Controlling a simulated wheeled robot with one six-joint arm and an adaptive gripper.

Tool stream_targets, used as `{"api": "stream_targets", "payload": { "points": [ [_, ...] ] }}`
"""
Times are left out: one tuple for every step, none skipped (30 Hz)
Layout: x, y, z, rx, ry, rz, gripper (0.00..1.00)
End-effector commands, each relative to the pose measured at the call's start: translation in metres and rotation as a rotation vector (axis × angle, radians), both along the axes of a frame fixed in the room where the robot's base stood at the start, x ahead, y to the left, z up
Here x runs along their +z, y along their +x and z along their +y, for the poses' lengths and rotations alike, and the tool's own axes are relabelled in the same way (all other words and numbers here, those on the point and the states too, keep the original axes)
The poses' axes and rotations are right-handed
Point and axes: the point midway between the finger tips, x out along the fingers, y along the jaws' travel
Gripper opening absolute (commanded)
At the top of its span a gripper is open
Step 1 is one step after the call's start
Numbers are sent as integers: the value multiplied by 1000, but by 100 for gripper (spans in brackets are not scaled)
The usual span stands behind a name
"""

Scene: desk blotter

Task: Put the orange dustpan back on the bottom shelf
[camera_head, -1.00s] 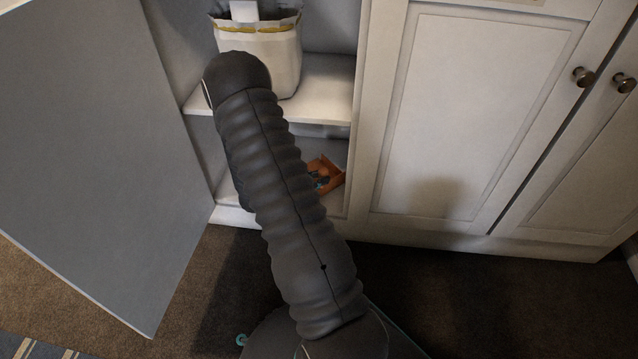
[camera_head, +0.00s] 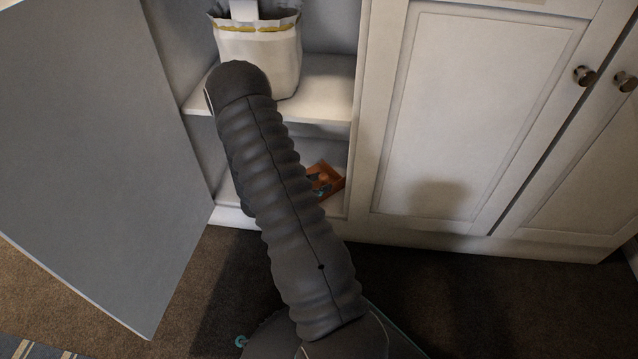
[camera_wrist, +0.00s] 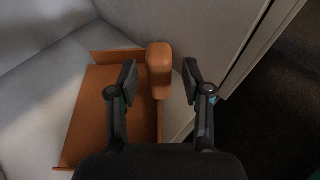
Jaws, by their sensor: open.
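The orange dustpan (camera_head: 328,179) lies on the bottom shelf (camera_head: 334,201) of the open cabinet, partly hidden behind my arm in the head view. In the wrist view the dustpan's flat pan (camera_wrist: 92,115) rests on the pale shelf surface, and its handle (camera_wrist: 159,66) stands toward the cabinet's front edge. My gripper (camera_wrist: 161,80) is open, with its fingers apart on either side of the handle in that picture. In the head view my arm hides most of the gripper.
A white bag (camera_head: 262,50) stands on the upper shelf (camera_head: 318,92), above the dustpan. The open grey cabinet door (camera_head: 90,150) stands to the left. Closed white doors (camera_head: 475,110) are to the right. Carpet (camera_head: 450,295) lies in front.

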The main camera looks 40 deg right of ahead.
Motion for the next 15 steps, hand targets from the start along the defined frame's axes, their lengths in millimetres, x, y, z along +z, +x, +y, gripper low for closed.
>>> {"api": "stream_targets", "payload": {
  "points": [
    [3,1,2,1,0,0,49],
    [3,1,5,2,0,0,49],
    [5,2,9,4,0,0,49],
    [6,2,13,4,0,0,49],
    [7,2,18,3,0,0,49],
    [10,3,25,5,0,0,49],
    [12,3,30,5,0,-1,49],
    [14,4,36,5,0,-1,49],
    [16,5,44,6,-1,-2,49],
    [18,5,50,6,-1,-2,49],
    [20,6,56,6,-1,-2,49],
    [22,6,64,5,-1,0,49],
    [24,6,69,5,-1,-1,49],
    [26,7,75,4,-1,-1,49],
    [28,7,81,5,-1,0,49]
  ]
}}
